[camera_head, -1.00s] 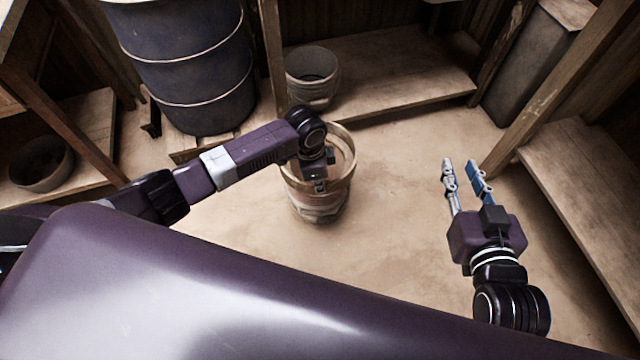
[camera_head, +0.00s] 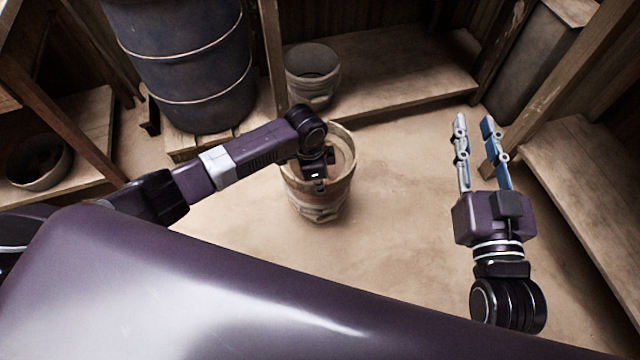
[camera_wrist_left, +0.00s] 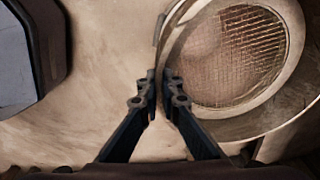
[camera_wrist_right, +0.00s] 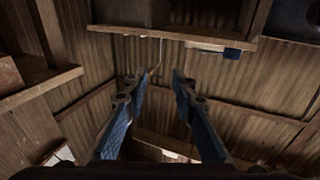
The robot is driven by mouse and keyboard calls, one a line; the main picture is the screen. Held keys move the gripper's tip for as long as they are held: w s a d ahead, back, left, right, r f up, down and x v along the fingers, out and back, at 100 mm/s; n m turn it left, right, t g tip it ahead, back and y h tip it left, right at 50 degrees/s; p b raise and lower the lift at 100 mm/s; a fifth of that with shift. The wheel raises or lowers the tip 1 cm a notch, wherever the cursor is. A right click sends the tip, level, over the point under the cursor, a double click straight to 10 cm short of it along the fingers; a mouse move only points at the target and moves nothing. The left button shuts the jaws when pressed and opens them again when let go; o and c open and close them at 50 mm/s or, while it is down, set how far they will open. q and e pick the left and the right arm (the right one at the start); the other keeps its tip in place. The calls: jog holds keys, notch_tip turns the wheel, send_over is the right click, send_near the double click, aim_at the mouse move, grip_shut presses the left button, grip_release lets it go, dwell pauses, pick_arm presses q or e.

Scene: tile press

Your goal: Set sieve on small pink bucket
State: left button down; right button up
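The sieve (camera_wrist_left: 240,55), a round pale rim with wire mesh, fills the right of the left wrist view. My left gripper (camera_wrist_left: 161,88) has its fingers close together on either side of the sieve's near rim, gripping it. In the head view the left gripper (camera_head: 318,184) reaches down at the bucket's top, its fingertips mostly hidden. The bucket (camera_head: 318,210), worn and pinkish-tan, stands upright on the floor. A pale ring, which looks like the sieve (camera_head: 352,150), lies at its mouth; whether it is fully seated I cannot tell. My right gripper (camera_head: 474,122) is open, empty and raised at the right.
A large dark barrel (camera_head: 185,65) is at the back left. A bowl-like pot (camera_head: 40,165) sits at far left. Wooden posts and a bench (camera_head: 590,180) bound the right. The middle floor is clear.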

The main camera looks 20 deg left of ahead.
pick_arm(q)
jog(key=shift+f+b, duration=0.3)
jog(key=shift+b, duration=0.1)
jog(key=shift+f+b, duration=0.35)
jog(key=shift+f, duration=0.35)
pick_arm(e)
notch_tip(320, 180, up, 7)
jog(key=s+t+y, duration=0.1)
jog(key=t, duration=0.2)
jog(key=shift+s+a+r+t, duration=0.2)
jog(key=shift+s+a+t, duration=0.05)
jog(key=shift+t, duration=0.15)
pick_arm(q)
jog(key=shift+f, duration=0.1)
pick_arm(e)
jog(key=shift+w+f, duration=0.1)
